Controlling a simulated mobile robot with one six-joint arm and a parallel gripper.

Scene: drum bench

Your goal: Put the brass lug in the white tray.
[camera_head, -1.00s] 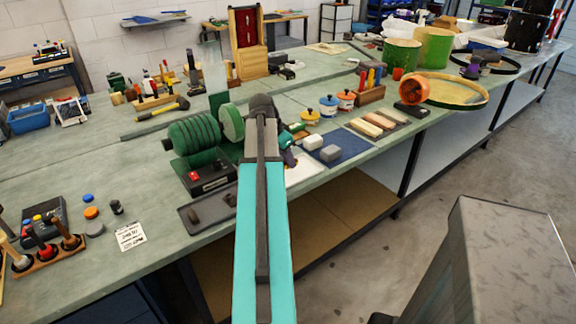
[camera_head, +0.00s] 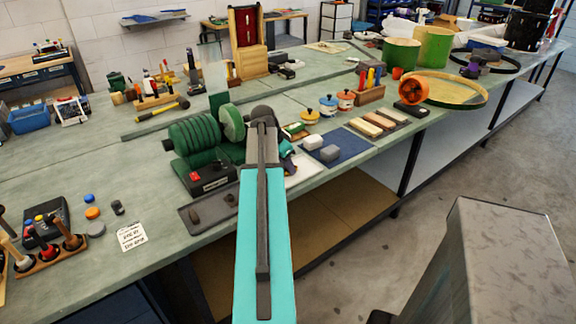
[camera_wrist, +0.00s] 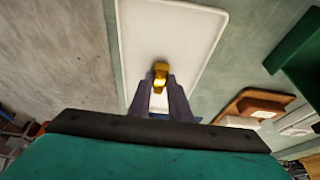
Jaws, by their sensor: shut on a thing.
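The brass lug (camera_wrist: 161,72) is a small golden piece. It sits between the two dark fingertips of my gripper (camera_wrist: 160,84) in the wrist view, and the gripper is shut on it. The white tray (camera_wrist: 180,32) lies under and beyond the lug in the wrist view, and the lug is seen against its floor. I cannot tell exactly how high the lug is above it. In the head view only a part of the white tray (camera_head: 301,171) shows, right of my arm. My arm hides the gripper and the lug there.
A green ribbed machine (camera_head: 194,139) stands left of my arm. A dark tray (camera_head: 205,212) with small parts lies in front of it. A blue mat (camera_head: 345,147) with grey blocks is right of the white tray. The bench's front edge is close.

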